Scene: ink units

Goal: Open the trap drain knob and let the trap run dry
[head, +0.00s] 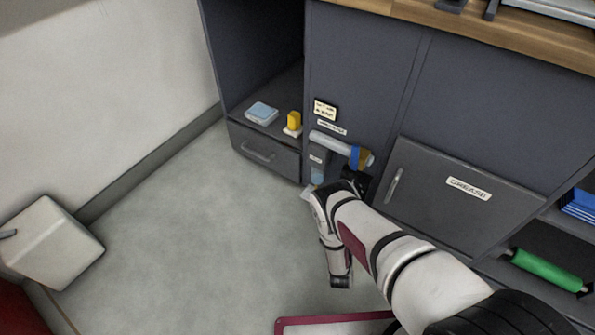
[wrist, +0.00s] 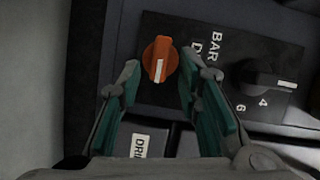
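In the wrist view an orange knob (wrist: 160,61) with a white pointer line sits on a dark panel. Its line points down the picture, toward my gripper. My gripper (wrist: 161,75) is open, with one green-padded finger on each side of the knob's lower part. I cannot tell whether either finger touches it. Whether this is the trap drain knob cannot be read. In the head view my gripper (head: 354,182) is a dark shape at the cabinet front, below a grey pipe (head: 330,142) with a blue band and brass fitting. The orange knob is hidden there.
A black knob (wrist: 262,79) with numbers stands right of the orange one. A partly covered label (wrist: 141,146) reads "DRI". In the head view, a drawer (head: 262,150), a "GREASE" door (head: 462,205) and a yellow item (head: 294,121) flank the pipe.

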